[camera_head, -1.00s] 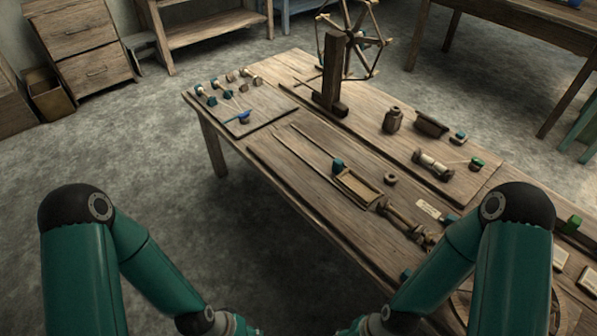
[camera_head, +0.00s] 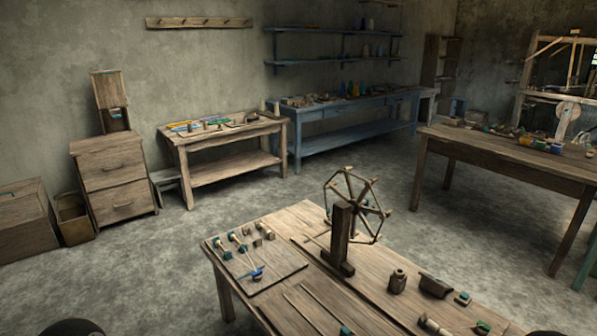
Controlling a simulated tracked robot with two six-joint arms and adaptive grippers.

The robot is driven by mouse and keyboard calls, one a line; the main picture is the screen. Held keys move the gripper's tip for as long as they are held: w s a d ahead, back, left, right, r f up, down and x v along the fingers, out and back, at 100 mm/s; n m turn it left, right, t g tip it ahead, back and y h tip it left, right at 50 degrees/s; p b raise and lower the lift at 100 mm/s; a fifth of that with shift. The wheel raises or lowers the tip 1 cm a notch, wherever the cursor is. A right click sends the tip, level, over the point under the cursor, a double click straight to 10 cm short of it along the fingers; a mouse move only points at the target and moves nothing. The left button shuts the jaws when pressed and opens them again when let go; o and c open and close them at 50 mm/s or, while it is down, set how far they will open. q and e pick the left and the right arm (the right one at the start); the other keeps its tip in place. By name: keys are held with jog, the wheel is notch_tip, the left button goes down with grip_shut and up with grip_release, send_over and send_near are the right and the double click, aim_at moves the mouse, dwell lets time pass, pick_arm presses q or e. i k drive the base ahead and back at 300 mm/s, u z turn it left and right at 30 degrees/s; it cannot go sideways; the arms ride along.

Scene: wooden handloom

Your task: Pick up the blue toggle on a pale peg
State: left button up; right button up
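Several small toggles or pegs sit on a flat board (camera_head: 281,267) at the near table's left end. One blue-ended piece with a pale part (camera_head: 221,247) is at the board's left. Another blue-ended piece with a pale part (camera_head: 238,241) is just right of it. A brighter blue piece (camera_head: 257,273) lies nearer the board's front edge. They are too small to tell which is the blue toggle on a pale peg. Neither gripper is in view; only dark tops of my arms show at the bottom edge.
A spoked wheel on a wooden post (camera_head: 343,232) stands right of the board. A dark jar (camera_head: 398,281) and a dark trough (camera_head: 435,286) lie further right. A drawer cabinet (camera_head: 115,180), a wooden bench (camera_head: 215,131) and a blue bench (camera_head: 345,128) stand behind. Grey floor (camera_head: 170,245) is open left of the table.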

aim_at(255, 274)
jog(key=z, duration=0.6)
jog(key=i, duration=0.15)
jog(key=u, duration=2.8)
jog(key=i, duration=3.25)
jog(key=z, duration=1.7)
